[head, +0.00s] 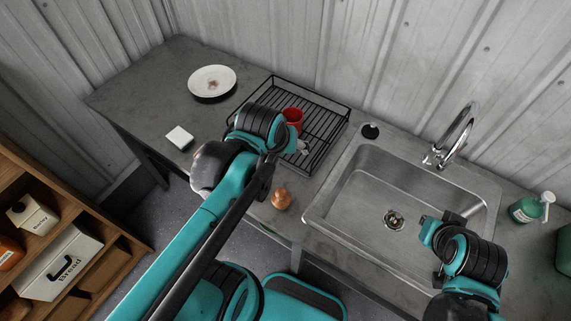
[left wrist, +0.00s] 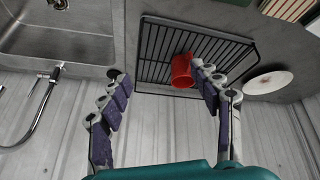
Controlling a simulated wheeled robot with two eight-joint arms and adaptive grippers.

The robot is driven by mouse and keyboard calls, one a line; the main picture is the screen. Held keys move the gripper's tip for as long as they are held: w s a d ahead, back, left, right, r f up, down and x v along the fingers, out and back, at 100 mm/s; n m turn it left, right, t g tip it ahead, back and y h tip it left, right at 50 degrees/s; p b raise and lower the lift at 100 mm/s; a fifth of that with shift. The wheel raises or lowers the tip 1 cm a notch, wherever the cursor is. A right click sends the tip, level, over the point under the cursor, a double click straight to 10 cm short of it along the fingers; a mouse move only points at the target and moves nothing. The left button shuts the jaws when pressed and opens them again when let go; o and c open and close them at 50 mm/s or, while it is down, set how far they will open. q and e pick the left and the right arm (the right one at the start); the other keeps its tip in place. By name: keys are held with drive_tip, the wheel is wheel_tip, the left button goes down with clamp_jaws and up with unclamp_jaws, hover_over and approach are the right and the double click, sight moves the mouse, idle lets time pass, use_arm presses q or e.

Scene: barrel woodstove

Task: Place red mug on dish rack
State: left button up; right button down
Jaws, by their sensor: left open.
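The red mug (head: 293,117) sits on the black wire dish rack (head: 335,97); in the head view my left arm hides part of both. In the left wrist view the mug (left wrist: 182,70) lies on the bars of the rack (left wrist: 160,32), beside one finger. My left gripper (left wrist: 160,92) is open with its fingers spread, and the mug is close to the tip of the right-hand finger; I cannot tell if they touch. My right gripper (head: 432,228) is over the sink's front right, and I cannot make out its jaws.
The metal sink (head: 360,200) with a tall faucet (head: 455,135) is right of the rack. A dirty white plate (head: 212,82), a white block (head: 179,138) and a small brown shaker (head: 281,199) stand on the counter. A green soap bottle (head: 528,208) is far right.

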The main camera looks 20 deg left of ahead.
use_arm(q)
drive_tip(key=s+m, duration=0.1)
drive_tip(key=s+d+f+m+t, duration=0.1)
drive_tip(key=s+f+m, duration=0.1)
drive_tip(key=s, duration=0.1)
drive_tip(key=shift+d, duration=0.25)
wheel_tip(320, 180, down, 11)
drive_tip(key=b, duration=1.1)
drive_tip(key=shift+f+b, duration=0.2)
drive_tip(key=shift+b, duration=0.1)
idle(0.8)
